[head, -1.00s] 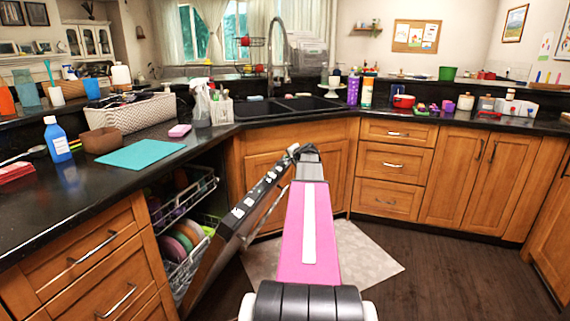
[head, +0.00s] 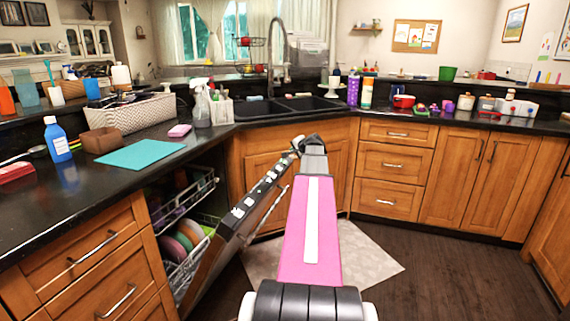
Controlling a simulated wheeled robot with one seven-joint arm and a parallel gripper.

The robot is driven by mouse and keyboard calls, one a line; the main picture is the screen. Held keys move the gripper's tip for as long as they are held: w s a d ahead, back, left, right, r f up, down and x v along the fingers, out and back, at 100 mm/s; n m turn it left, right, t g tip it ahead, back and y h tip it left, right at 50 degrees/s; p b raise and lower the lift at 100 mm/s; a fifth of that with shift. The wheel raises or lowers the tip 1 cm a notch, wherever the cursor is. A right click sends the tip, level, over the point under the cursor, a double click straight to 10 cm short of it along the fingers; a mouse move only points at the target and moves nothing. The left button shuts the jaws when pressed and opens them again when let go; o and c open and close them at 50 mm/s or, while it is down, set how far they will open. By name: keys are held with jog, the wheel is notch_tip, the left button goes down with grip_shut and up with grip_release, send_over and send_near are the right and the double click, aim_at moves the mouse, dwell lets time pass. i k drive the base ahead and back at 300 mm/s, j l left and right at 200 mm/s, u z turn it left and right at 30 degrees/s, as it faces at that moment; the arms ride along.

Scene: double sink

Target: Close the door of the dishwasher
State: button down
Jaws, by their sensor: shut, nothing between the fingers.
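The dishwasher door (head: 232,236) stands partly open, tilted out from the cabinets left of the sink, with a dark strip of white markings along its upper edge. Inside the dishwasher, an upper rack (head: 186,204) and a lower rack holding several plates (head: 183,243) show through the gap. My arm reaches forward over the floor, and my gripper (head: 302,143) is at its far end, by the door's top corner. The gripper is small and dark here, partly hidden by my arm. Whether it touches the door cannot be told.
The black counter holds a teal mat (head: 140,155), a blue bottle (head: 56,139) and a woven basket (head: 130,116) above the dishwasher. The sink (head: 290,106) is in the corner. A light mat (head: 355,255) lies on the floor. The dark floor (head: 455,265) at right is clear.

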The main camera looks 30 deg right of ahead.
aim_at(232, 232)
jog(key=k, duration=1)
